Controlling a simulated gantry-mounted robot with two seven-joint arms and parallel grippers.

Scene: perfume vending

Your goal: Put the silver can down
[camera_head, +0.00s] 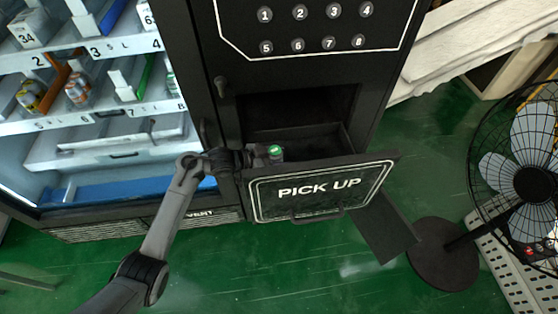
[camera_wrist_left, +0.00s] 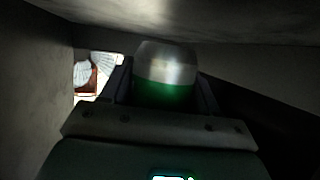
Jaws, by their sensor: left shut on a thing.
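The silver can (camera_wrist_left: 167,70) has a silver top and a green band, and it sits between the fingers of my left gripper in the left wrist view. My left gripper (camera_head: 262,156) is shut on it. In the head view the can (camera_head: 275,152) shows as a small green and silver end at the left of the open pick-up drawer (camera_head: 330,190) of the black vending machine (camera_head: 310,62). The can's lower part is hidden, so I cannot tell whether it touches the drawer floor. My right gripper is not in view.
Lit shelves with small goods (camera_head: 75,92) stand at the left. A numbered keypad (camera_head: 312,28) is above the drawer. A black fan (camera_head: 530,160) stands at the right on the green floor. The drawer's right part looks empty; dark walls surround the left gripper closely.

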